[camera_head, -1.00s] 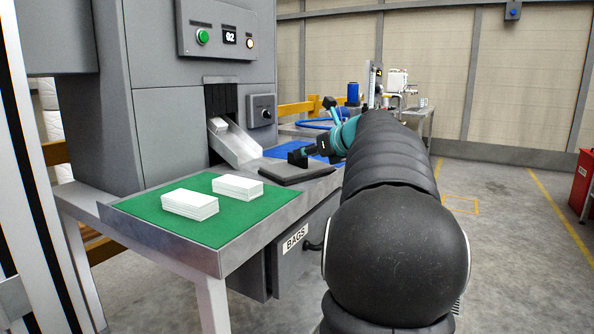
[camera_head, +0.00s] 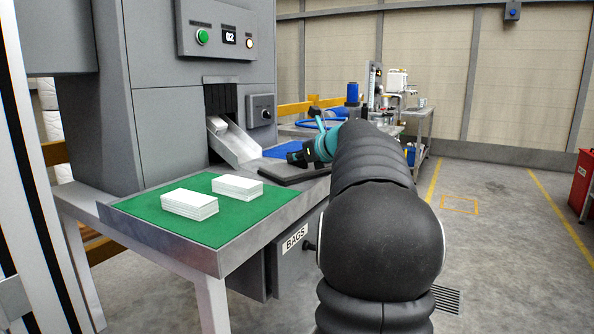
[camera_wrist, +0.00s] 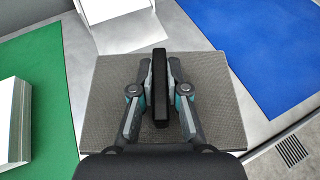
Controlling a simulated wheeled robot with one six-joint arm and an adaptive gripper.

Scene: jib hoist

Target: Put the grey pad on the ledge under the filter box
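The grey pad (camera_wrist: 105,105) is a flat dark slab with a black upright bar handle (camera_wrist: 160,110) on top. In the head view the pad (camera_head: 283,174) lies on the metal bench right of the chute, partly hidden by my arm. My gripper (camera_wrist: 161,68) is down at the pad, one finger close along each side of the handle. Whether the fingers press on it is not clear. In the head view my gripper (camera_head: 298,158) is small and partly hidden. I cannot tell which part is the filter box or its ledge.
A green mat (camera_head: 200,234) with two white stacks (camera_head: 190,204) lies left of the pad. A metal chute (camera_head: 237,147) from the grey machine (camera_head: 190,110) ends behind it. A blue mat (camera_wrist: 255,50) lies to the right. A drawer marked BAGS (camera_head: 294,239) is below.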

